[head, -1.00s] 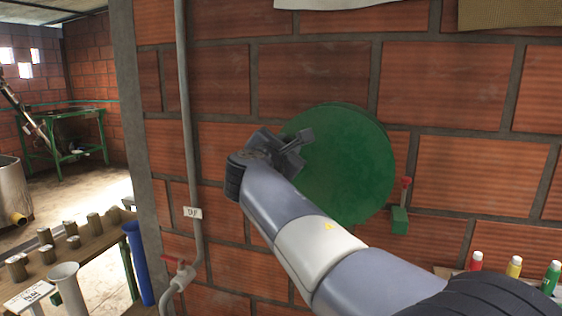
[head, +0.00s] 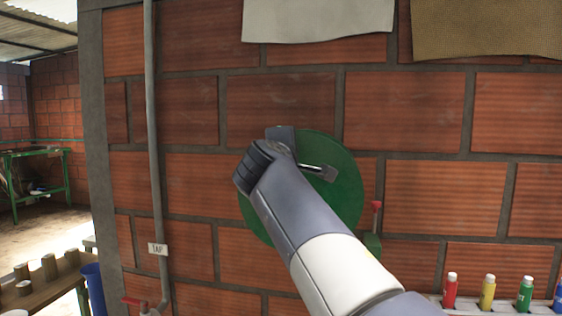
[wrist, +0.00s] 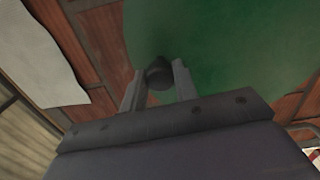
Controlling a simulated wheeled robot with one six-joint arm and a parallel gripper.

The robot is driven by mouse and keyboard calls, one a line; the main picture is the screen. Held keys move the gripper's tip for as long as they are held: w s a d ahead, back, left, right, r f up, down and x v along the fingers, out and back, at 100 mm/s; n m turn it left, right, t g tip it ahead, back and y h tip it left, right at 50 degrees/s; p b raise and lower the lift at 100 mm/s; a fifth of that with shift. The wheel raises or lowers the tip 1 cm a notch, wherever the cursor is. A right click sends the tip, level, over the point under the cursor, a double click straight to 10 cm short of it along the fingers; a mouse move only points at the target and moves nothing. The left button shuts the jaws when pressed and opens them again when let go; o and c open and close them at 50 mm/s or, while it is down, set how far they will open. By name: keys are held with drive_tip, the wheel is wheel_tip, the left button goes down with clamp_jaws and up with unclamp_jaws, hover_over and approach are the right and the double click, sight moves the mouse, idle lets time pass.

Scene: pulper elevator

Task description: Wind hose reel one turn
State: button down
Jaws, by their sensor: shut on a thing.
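The hose reel shows as a green disc (head: 343,197) on the brick wall, partly hidden by my arm in the head view. In the wrist view the green face (wrist: 225,45) fills the upper middle. A dark round handle knob (wrist: 159,73) stands out from the disc. My gripper (wrist: 157,82) has its two fingers on either side of this knob and is shut on it. In the head view my gripper (head: 318,168) is in front of the disc's upper part, and the knob cannot be made out there.
A shelf with several coloured bottles (head: 487,292) is at lower right. A grey pipe (head: 154,130) with a TAP label runs down the wall at left. Pale and brown sheets hang above.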

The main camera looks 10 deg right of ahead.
drive_tip(key=shift+s+d+m, duration=0.15)
drive_tip(key=shift+d+m, duration=0.3)
drive_tip(key=shift+m, duration=0.05)
drive_tip(key=c, duration=1.1)
unclamp_jaws()
drive_tip(key=b+v, duration=0.3)
drive_tip(key=v, duration=0.8)
drive_tip(key=shift+d, duration=0.1)
